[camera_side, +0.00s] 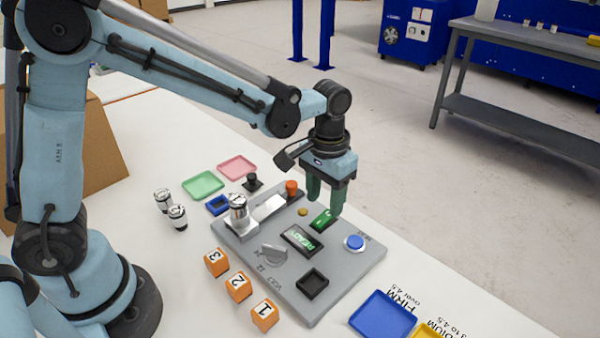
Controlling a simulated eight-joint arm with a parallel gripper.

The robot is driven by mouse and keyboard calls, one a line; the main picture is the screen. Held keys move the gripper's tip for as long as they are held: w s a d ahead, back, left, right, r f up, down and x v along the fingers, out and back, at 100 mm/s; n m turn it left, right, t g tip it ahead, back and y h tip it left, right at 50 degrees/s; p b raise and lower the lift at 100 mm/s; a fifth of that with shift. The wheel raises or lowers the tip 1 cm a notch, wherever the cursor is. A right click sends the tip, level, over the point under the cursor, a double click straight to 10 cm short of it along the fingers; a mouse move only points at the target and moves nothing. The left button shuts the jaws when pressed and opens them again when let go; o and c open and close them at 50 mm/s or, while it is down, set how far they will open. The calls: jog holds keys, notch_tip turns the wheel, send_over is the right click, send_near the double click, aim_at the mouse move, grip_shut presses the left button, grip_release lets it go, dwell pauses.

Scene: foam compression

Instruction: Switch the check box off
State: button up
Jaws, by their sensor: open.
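The check box is a flat grey panel (345,277) on the white table, with a lit display (302,239) reading READY. I cannot tell whether a fingertip touches the switch. The fingers hide part of the panel's far edge.
The panel also bears a grey dial (273,254), a black square recess (312,282), an orange knob (291,187) and a silver cylinder (238,212) on a stand. Orange numbered blocks (238,287) line its near left side. A blue tray (383,315) lies at the front right.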

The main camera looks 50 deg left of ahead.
aim_at(324, 217)
jog(key=shift+f, duration=1.95)
